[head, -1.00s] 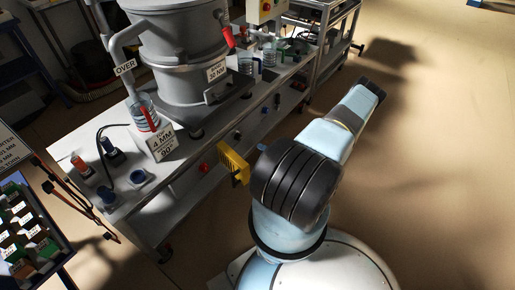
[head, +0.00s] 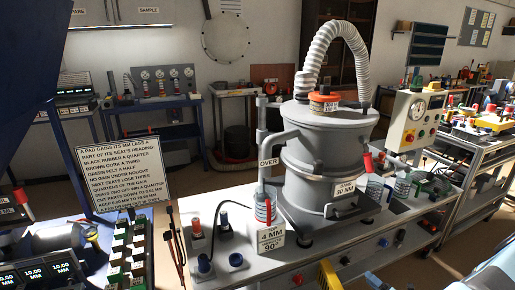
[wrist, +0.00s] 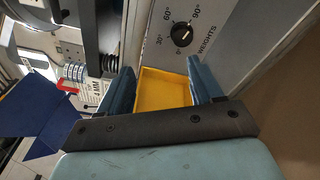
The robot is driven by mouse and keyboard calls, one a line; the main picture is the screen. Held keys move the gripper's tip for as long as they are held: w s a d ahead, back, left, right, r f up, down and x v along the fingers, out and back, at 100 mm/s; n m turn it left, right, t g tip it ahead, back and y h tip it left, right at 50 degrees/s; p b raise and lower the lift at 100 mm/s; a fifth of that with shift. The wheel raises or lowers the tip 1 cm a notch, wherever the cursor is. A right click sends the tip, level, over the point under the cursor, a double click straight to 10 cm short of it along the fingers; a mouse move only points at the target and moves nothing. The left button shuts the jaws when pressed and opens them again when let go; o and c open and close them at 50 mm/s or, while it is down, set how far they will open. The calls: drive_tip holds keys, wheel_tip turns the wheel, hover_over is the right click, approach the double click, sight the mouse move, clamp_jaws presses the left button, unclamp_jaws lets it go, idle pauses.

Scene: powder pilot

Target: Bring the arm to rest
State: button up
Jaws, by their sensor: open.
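My gripper (wrist: 163,80) shows in the wrist view as two blue fingers spread apart. A yellow tray-like part (wrist: 163,90) shows between and beyond them; I cannot tell how far it is from the fingers. Above it is a grey panel with a black dial (wrist: 181,34) marked in degrees and "WEIGHTS". In the head view my gripper is not clearly seen. A yellow piece (head: 328,275) shows at the bench's front edge, cut off by the frame.
The grey bench (head: 262,268) carries a large grey drum machine (head: 325,150) with a white corrugated hose (head: 318,55). A text sign (head: 107,180) stands at the left. A cart with tools (head: 480,140) stands at the right. Brown floor (head: 420,268) is partly clear at the lower right.

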drive_tip(key=w+a+r+n+g+y, duration=0.2)
drive_tip(key=a+r+n+g, duration=0.15)
drive_tip(key=r+n, duration=0.55)
drive_tip(key=w+a+r+n+g+y, duration=0.25)
drive_tip(key=r+n+g, duration=0.25)
drive_tip(key=r, duration=0.7)
drive_tip(key=s+a+r+n+g+h, duration=0.1)
drive_tip(key=a+r+n+g, duration=0.3)
drive_tip(key=r, duration=0.5)
drive_tip(key=s+a+r+n+g+h, duration=0.2)
drive_tip(key=a+r+n, duration=0.3)
drive_tip(key=r+n, duration=0.3)
drive_tip(key=s+a+r+n+h, duration=0.3)
drive_tip(key=s+a+r+n, duration=0.15)
drive_tip(key=r, duration=0.35)
drive_tip(key=s+a+r+n+h, duration=0.3)
drive_tip(key=s+a+r+n, duration=0.15)
drive_tip(key=r, duration=0.45)
drive_tip(key=s+a+r+n+t+h, duration=0.1)
drive_tip(key=s+r+n+t+h, duration=0.1)
drive_tip(key=s+r+n, duration=0.2)
drive_tip(key=s+r+n+t+h, duration=0.2)
drive_tip(key=s+r+n, duration=0.2)
drive_tip(key=s, duration=0.7)
drive_tip(key=shift+a+r, duration=0.35)
drive_tip(key=shift+r, duration=0.6)
drive_tip(key=shift+s, duration=0.1)
drive_tip(key=shift+c, duration=0.3)
